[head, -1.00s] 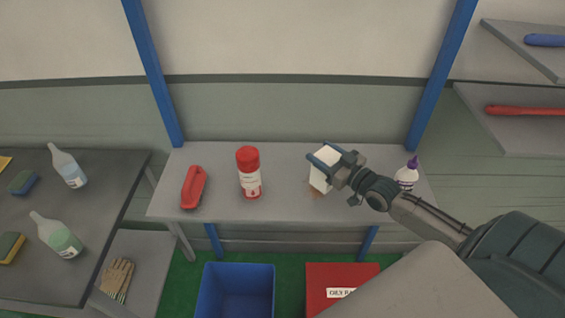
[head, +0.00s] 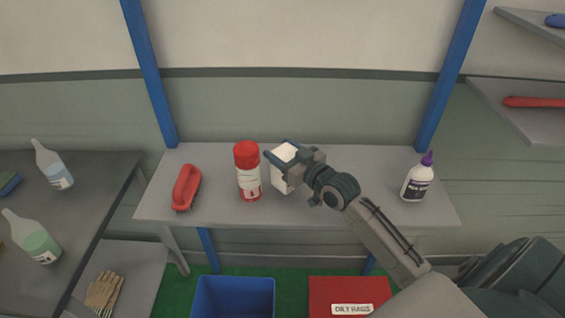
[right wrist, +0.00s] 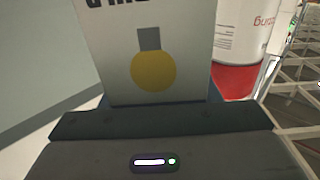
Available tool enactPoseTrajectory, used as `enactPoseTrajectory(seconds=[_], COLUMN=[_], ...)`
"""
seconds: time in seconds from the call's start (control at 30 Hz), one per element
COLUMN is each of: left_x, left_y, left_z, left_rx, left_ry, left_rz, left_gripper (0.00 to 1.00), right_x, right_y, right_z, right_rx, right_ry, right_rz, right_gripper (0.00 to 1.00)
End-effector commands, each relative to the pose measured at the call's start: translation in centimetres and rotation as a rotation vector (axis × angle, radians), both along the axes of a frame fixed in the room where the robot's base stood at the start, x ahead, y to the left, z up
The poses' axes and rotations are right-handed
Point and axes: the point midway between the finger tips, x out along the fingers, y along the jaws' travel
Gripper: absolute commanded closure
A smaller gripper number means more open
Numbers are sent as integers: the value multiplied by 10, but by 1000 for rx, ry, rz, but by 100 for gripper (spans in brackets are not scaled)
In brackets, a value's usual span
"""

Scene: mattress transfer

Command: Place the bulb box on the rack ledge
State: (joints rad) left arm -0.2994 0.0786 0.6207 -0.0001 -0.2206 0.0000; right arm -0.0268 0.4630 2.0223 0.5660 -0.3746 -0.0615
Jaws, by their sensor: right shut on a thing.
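The white bulb box (head: 283,178) is held in my right gripper (head: 280,160), over the grey ledge (head: 330,212) in the middle of the head view. In the right wrist view the bulb box (right wrist: 150,50) shows a yellow bulb picture and part of some dark lettering. The right gripper is shut on the box, with its fingers around the upper part. The box stands close to the right of a red-capped can (head: 248,172). I cannot tell whether its bottom touches the ledge. My left gripper is not in view.
A red brush (head: 186,187) lies at the ledge's left, and a white bottle with a purple cap (head: 417,180) stands at its right. A blue bin (head: 233,298) and a red bin (head: 350,292) are below. A side table (head: 75,195) at left holds bottles.

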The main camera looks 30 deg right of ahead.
Motion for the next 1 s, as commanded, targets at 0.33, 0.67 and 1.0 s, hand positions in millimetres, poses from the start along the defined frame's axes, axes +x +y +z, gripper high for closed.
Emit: enactPoseTrajectory(seconds=[0.33, 0.67, 1.0], left_x=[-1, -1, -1], left_y=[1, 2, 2], left_z=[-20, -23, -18], left_rx=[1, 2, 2], left_ry=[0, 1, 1], left_rz=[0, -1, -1], left_gripper=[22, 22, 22], right_x=[0, 0, -1], right_y=[0, 0, -1], right_z=[-23, -26, -21], right_rx=[1, 1, 0], right_ry=[0, 0, 0], right_rz=[0, 0, 0], right_gripper=[78, 35, 35])
